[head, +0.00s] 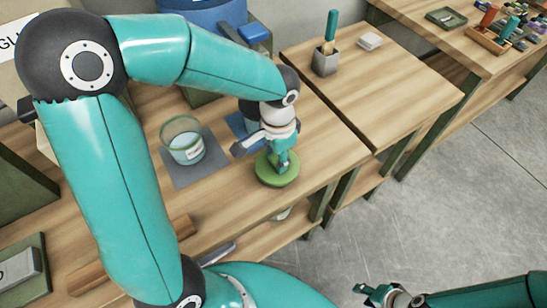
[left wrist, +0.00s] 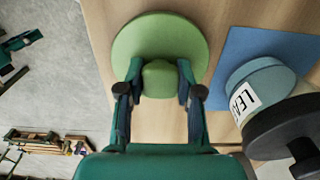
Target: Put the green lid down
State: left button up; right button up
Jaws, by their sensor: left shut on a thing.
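The green lid (head: 277,178) is a round disc with a raised knob, over the wooden table near its front edge. My left gripper (head: 283,158) points down with its fingers closed on the knob. In the left wrist view the fingers (left wrist: 159,88) stand on either side of the knob, with the lid's disc (left wrist: 160,32) lying flat beyond them. I cannot tell whether the lid touches the table. My right gripper (head: 382,293) is empty at the bottom right, over the floor, with its fingers apart.
An open glass jar (head: 185,143) stands on a grey mat (head: 197,177), left of the lid. A labelled container (left wrist: 262,85) stands on a blue mat (left wrist: 240,50) close to the lid. A grey cup (head: 325,62) with a brush stands on the table behind.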

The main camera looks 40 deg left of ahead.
pick_arm(q)
jog(key=shift+f, duration=0.85)
jog(key=shift+f, duration=0.2)
jog(key=o, duration=0.9)
jog(key=shift+r, duration=0.1)
jog(key=shift+r, duration=0.1)
notch_tip(320, 180, up, 11)
jog(key=shift+r, duration=0.55)
